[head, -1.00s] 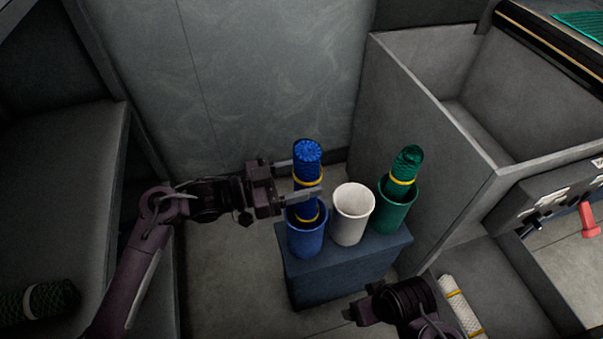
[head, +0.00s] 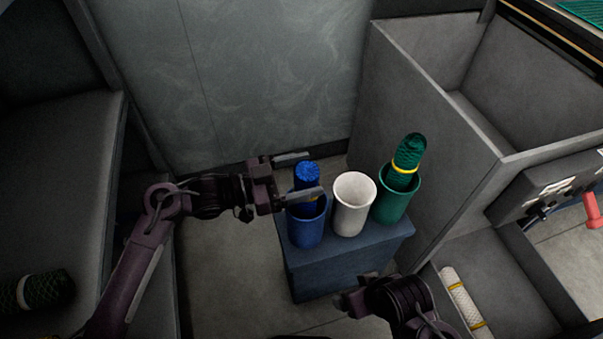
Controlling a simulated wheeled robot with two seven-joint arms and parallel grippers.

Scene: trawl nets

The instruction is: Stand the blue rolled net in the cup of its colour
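The blue rolled net (head: 307,175) stands in the blue cup (head: 306,231), nearly upright, with its top above the rim and its lower part hidden inside. My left gripper (head: 298,177) is open at the cup's mouth, one finger behind the net's top and the other in front of it. A yellow band on the net shows partly behind the front finger. My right gripper (head: 350,302) is low in front of the blue stand, and its fingers are too unclear to read.
The blue stand (head: 345,267) also bears a white empty cup (head: 352,213) and a green cup (head: 393,205) holding a green rolled net (head: 408,158). A grey bin wall (head: 425,120) rises right of the stand.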

